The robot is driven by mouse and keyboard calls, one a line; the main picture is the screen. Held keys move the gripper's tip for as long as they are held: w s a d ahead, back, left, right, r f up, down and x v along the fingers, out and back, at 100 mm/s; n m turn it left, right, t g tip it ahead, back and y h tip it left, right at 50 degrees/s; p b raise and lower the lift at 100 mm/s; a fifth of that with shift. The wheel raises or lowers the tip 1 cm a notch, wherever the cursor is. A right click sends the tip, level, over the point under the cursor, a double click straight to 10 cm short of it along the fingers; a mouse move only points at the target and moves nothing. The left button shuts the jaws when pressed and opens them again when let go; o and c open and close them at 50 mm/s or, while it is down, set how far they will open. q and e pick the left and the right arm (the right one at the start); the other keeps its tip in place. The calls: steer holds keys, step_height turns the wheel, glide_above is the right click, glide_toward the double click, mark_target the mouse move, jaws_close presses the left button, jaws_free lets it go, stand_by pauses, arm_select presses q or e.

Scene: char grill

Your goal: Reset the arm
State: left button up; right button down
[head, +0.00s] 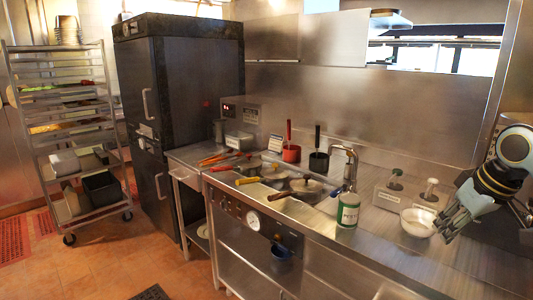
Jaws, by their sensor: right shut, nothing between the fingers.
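My right gripper (451,219) shows at the right side of the head view, on an arm that comes in from the right. It is shut and empty. Its fingertips point down and to the left, close beside a white bowl (418,222) on the steel counter. I cannot tell whether the fingers touch the bowl's rim. My left gripper is not in view.
The steel counter (400,262) holds a green-labelled can (348,210), a tap (350,165), pump dispensers (395,180) and pans with coloured handles (305,187). A black cabinet (190,90) and a wheeled rack (75,130) stand left. Floor between them is partly clear.

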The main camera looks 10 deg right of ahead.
steer(key=s+a+f+m+g+b, duration=0.15)
steer(key=s+f+b, duration=0.4)
steer(key=f, duration=0.95)
steer(key=s+a+f+g+b, duration=0.15)
steer(key=s+f+b, duration=0.4)
steer(key=f, duration=0.85)
steer(key=s+a+f+m+g+b, duration=0.15)
steer(key=s+f+b, duration=0.4)
steer(key=f, duration=0.95)
steer(key=s+a+f+b, duration=0.3)
steer(key=s+f, duration=1)
steer(key=s, duration=0.1)
steer(key=s+a+f+n+h+b, duration=0.1)
steer(key=s+a+f+b, duration=0.2)
steer(key=s+f, duration=1.1)
steer(key=shift+s+a+n+t+b, duration=0.35)
steer(key=shift+s+a+t, duration=0.1)
steer(key=shift+s, duration=0.35)
